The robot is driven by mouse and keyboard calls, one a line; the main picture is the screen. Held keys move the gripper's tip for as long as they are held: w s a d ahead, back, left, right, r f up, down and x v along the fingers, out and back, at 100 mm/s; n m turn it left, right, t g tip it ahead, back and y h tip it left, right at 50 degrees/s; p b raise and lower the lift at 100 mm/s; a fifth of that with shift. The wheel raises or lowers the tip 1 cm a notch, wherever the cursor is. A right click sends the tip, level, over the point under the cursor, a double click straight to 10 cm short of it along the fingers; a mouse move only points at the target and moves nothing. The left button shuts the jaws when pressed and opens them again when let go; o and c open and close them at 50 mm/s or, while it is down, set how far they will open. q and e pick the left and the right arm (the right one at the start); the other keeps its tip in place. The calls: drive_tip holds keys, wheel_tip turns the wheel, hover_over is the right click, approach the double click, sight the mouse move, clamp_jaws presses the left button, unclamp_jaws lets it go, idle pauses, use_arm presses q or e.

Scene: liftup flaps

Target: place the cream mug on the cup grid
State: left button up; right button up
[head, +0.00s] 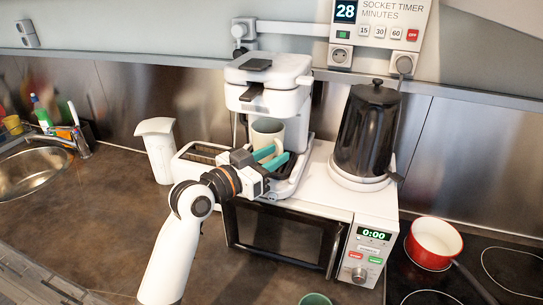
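The cream mug (266,130) stands upright under the spout of the white coffee machine (268,78). It is at the back of the machine's dark cup grid (286,184). Its lower part is partly hidden by my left gripper (278,155), so I cannot tell whether its base touches the grid. The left gripper's two teal fingers are spread, with a gap between them, right at the front of the mug. My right gripper is not in view.
The coffee machine and a black kettle (366,130) stand on a white microwave (290,229). A white toaster (192,166) and white pitcher (157,149) are left. A red pot (434,238) sits right; a green cup (315,299) is in front.

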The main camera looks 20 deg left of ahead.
use_arm(q)
drive_tip(key=shift+r, duration=0.25)
drive_tip(key=b+v, duration=0.3)
drive_tip(key=v, duration=0.9)
drive_tip(key=shift+b, duration=0.3)
drive_tip(key=shift+f, duration=0.1)
